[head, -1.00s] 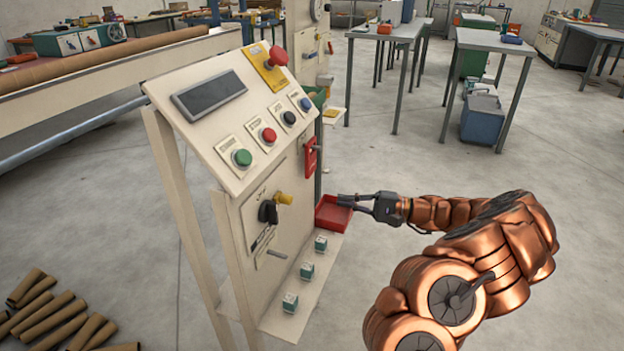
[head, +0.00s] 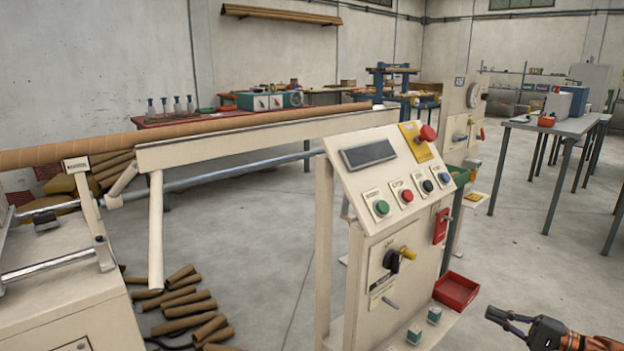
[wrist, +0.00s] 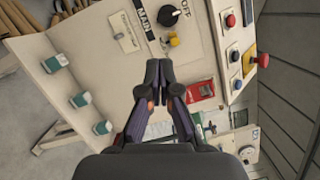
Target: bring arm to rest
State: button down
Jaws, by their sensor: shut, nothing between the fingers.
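My gripper (head: 500,315) is at the lower right in the head view, with most of my arm out of the picture. In the wrist view my gripper (wrist: 158,68) has its fingers together and holds nothing. It points toward the cream control panel (head: 350,190), apart from it as far as I can tell. The panel carries a black rotary switch (head: 392,260) with a yellow piece beside it, several push buttons and a red emergency knob (head: 427,133). The black switch (wrist: 168,18) also shows at the top of the wrist view, near the word MAIN.
A red tray (head: 456,291) and small green-and-white blocks (head: 434,315) sit on the panel's low shelf, left of my gripper. A long winder beam (head: 250,137) runs behind. Cardboard tubes (head: 190,310) lie on the floor. Grey tables (head: 560,124) stand at the right, with open floor before them.

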jog(key=s+a+r+n+g+y, duration=0.1)
jog(key=a+r+n+g, duration=0.1)
jog(key=a+g, duration=0.35)
jog(key=a+r+n+g, duration=0.2)
jog(key=a+r+n, duration=0.1)
jog(key=a, duration=0.6)
jog(key=s+a+n+g+h, duration=0.45)
jog(key=s+a+g, duration=0.25)
jog(key=s+a, duration=0.7)
jog(key=s+d+f+n+h, duration=0.1)
jog(key=s+d+f+h, duration=0.2)
jog(key=s+h, duration=0.4)
jog(key=s+d+f+h, duration=0.3)
jog(key=s+h, duration=0.1)
jog(key=s, duration=0.5)
notch_tip(320, 180, up, 25)
jog(key=s+t+p, duration=0.1)
jog(key=p, duration=2.3)
jog(key=shift+s+d, duration=0.25)
jog(key=shift+s, duration=0.1)
